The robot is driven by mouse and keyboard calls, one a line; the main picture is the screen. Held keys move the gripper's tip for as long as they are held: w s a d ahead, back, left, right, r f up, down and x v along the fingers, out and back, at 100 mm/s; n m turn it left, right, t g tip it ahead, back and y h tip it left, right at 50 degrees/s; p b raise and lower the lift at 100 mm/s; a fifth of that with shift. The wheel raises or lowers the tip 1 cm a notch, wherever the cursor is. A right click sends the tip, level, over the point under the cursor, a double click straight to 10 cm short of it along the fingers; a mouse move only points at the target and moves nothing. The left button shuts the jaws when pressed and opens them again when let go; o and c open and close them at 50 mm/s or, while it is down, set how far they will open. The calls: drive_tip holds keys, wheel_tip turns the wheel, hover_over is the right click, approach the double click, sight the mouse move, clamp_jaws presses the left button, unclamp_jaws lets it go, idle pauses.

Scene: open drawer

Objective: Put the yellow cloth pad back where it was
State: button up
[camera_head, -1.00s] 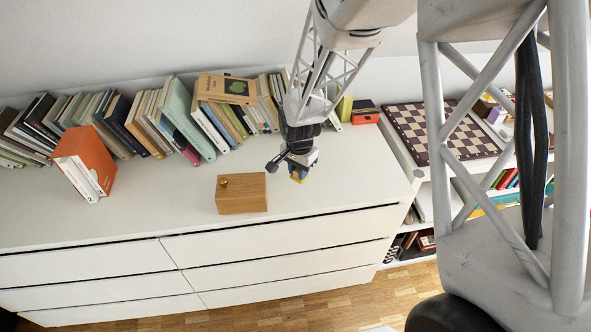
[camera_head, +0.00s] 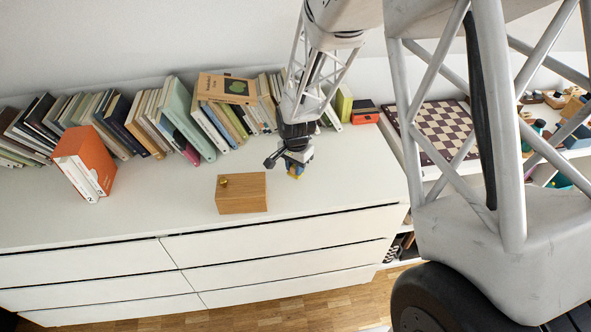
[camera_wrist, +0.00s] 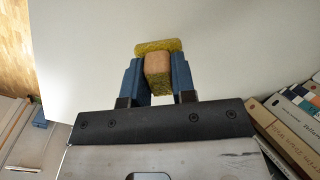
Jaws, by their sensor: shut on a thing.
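The yellow pad (camera_wrist: 158,45) shows in the wrist view as a rough yellow slab with a light brown block (camera_wrist: 157,66) against it. My gripper (camera_wrist: 157,75) is shut on this piece, with one blue finger on each side of the brown block. The yellow slab extends past the fingertips. In the head view my gripper (camera_head: 295,172) points down over the white dresser top (camera_head: 330,185), right of the wooden box. Only a small bit of yellow shows there. I cannot tell whether the pad touches the dresser top.
A wooden box (camera_head: 241,193) with a small brass-coloured thing on it stands left of my gripper. A row of books (camera_head: 150,120) lines the back, with an orange book (camera_head: 85,160) at left. A chessboard (camera_head: 445,130) lies at right.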

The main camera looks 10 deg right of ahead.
drive_tip(key=shift+f, duration=0.8)
drive_tip(key=shift+f, duration=0.1)
drive_tip(key=o, duration=0.9)
wheel_tip(320, 180, up, 12)
drive_tip(key=shift+f, duration=0.2)
drive_tip(key=shift+r, duration=0.3)
drive_tip(key=shift+r, duration=0.1)
